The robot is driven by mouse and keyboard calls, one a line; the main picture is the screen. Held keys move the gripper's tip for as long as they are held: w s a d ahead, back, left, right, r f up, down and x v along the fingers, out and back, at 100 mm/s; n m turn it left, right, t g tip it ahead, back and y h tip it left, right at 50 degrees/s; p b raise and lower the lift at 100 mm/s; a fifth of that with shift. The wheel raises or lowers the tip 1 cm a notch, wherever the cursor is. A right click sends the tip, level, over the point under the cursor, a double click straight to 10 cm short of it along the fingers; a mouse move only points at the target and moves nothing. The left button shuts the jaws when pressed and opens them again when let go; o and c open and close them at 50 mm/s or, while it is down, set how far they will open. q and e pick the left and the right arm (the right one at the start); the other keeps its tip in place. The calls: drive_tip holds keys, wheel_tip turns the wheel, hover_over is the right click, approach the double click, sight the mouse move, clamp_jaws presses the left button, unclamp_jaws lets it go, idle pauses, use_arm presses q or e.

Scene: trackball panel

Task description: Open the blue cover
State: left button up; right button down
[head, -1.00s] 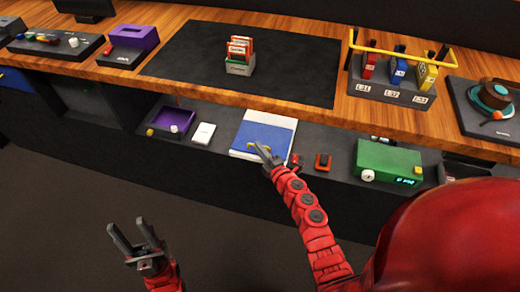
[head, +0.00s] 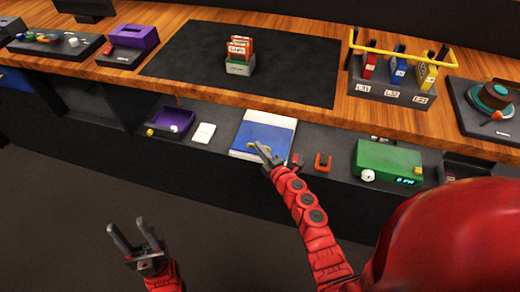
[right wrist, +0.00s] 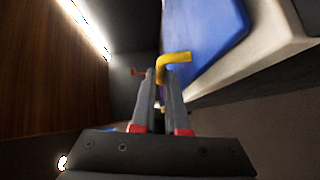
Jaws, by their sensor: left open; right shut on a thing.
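The blue cover (head: 260,138) lies flat on a white base (head: 283,122) on the lower shelf, in the middle of the head view. It also shows in the right wrist view (right wrist: 208,40), at the upper right. A yellow handle (right wrist: 174,59) is at the cover's near edge. My right gripper (head: 264,152) is at the handle; in the right wrist view its fingers (right wrist: 160,85) are shut on it. The fingers hide part of the handle. My left gripper (head: 134,238) is open and empty, low in front of the shelf, away from the cover.
On the shelf, a white box (head: 203,133) and a purple tray (head: 172,119) stand left of the cover. An orange piece (head: 323,162) and a green device (head: 388,161) stand to its right. The wooden counter (head: 210,95) overhangs the shelf. The floor in front is clear.

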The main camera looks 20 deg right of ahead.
sight(270, 125)
idle(0.4)
drive_tip(key=w+d+b, duration=0.2)
drive_tip(key=w, duration=0.2)
drive_tip(key=w+d+b, duration=0.2)
drive_tip(key=w+d, duration=0.1)
drive_tip(key=w, duration=0.1)
drive_tip(key=w+d+b, duration=0.2)
drive_tip(key=w+d, duration=0.1)
drive_tip(key=w, duration=0.1)
drive_tip(key=shift+w+d+f, duration=0.2)
drive_tip(key=shift+d, duration=0.05)
drive_tip(key=shift+w+d+r+b, duration=0.15)
drive_tip(key=shift+w+d+b, duration=0.2)
drive_tip(key=shift+w+b, duration=0.2)
drive_tip(key=c, duration=1.2)
unclamp_jaws()
